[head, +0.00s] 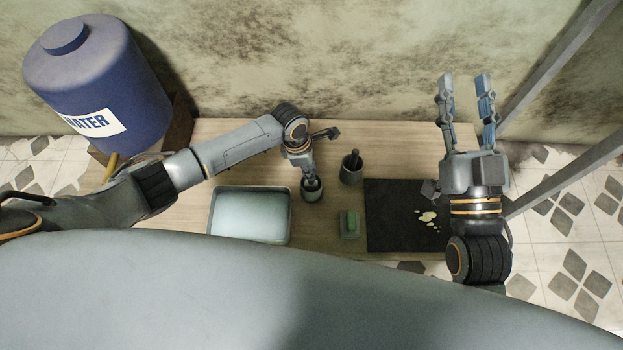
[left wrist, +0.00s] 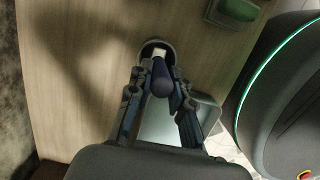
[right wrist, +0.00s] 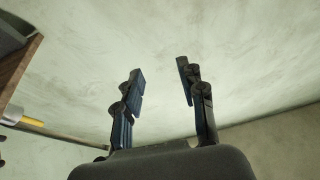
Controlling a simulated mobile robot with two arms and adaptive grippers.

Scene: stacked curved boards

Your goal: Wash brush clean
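A small dark grey cup (head: 312,193) stands on the wooden table and also shows in the left wrist view (left wrist: 150,47). A brush with a dark handle (left wrist: 162,80) stands in it, handle end up; its bristles are hidden. My left gripper (head: 311,178) points down over this cup. In the left wrist view its fingers (left wrist: 158,72) straddle the handle, with narrow gaps seeming to show beside it. A metal tray (head: 250,188) with pale, water-like contents is left of the cup. My right gripper (head: 465,80) is raised, open and empty, at the right; the right wrist view (right wrist: 160,80) shows only wall between its fingers.
A second cup (head: 351,178) holding a dark handle stands to the right. A green sponge (head: 351,222) rests in a small holder. A black mat (head: 390,200) carries pale spots. A blue water barrel (head: 100,80) stands at the left. The table (head: 400,145) is clear behind the mat.

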